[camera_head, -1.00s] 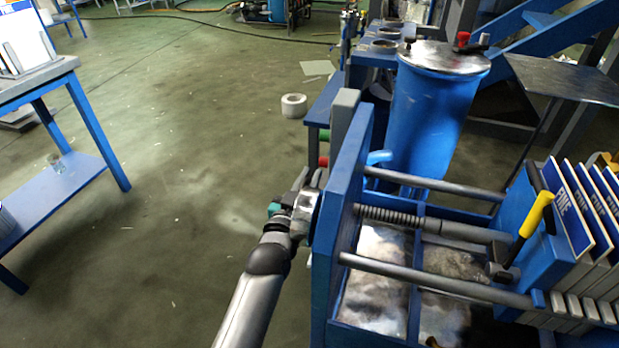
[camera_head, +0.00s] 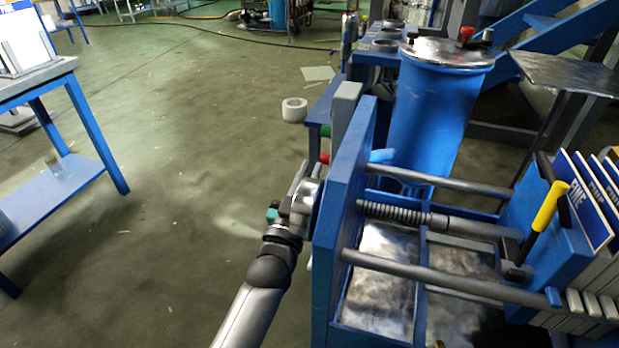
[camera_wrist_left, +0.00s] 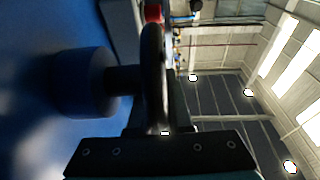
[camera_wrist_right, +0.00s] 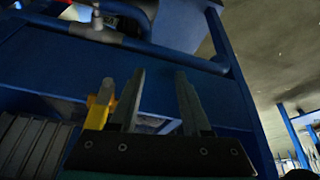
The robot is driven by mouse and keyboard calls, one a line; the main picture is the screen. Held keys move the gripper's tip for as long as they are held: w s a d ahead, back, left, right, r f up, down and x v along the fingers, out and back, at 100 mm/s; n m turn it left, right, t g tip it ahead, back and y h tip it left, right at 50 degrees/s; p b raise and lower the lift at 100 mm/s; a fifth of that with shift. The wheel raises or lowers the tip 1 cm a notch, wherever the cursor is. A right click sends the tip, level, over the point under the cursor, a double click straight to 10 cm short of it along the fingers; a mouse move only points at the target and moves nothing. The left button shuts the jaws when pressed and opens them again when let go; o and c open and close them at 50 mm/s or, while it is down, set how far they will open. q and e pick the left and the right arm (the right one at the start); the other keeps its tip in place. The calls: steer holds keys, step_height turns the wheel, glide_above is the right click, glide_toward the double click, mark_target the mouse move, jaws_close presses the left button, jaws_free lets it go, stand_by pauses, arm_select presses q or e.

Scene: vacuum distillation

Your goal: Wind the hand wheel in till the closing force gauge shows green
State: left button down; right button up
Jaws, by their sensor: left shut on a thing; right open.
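The hand wheel (camera_wrist_left: 152,65) shows dark and edge-on in the left wrist view, with a blue hub (camera_wrist_left: 80,82) beside it. My left gripper (camera_wrist_left: 160,118) is shut on its rim. In the head view my left gripper (camera_head: 303,195) is at the outer left face of the press's blue end plate (camera_head: 345,200), where the wheel is mostly hidden. A threaded spindle (camera_head: 395,213) runs from that plate to the plate pack (camera_head: 590,230). My right gripper (camera_wrist_right: 158,80) is open and empty in its wrist view, near blue framework. I cannot make out the force gauge or its colour.
A yellow-handled lever (camera_head: 548,208) stands at the plate pack. A blue drum (camera_head: 432,115) with a metal lid stands behind the press. A blue table (camera_head: 60,170) is at the left. The floor between is mostly clear, with a white roll (camera_head: 294,109) on it.

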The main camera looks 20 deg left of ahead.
steer(key=shift+r, duration=0.1)
arm_select(q)
steer(key=c, duration=0.8)
jaws_free()
steer(key=shift+c, duration=0.2)
steer(key=shift+s, duration=0.15)
steer(key=shift+s+f, duration=0.1)
steer(key=shift+s, duration=0.15)
steer(key=p+v, duration=0.4)
steer(key=v, duration=1)
steer(key=shift+s, duration=0.25)
arm_select(e)
step_height(320, 180, down, 9)
steer(key=s+g, duration=0.1)
steer(key=shift+f+g, duration=0.2)
steer(key=shift+g, duration=0.1)
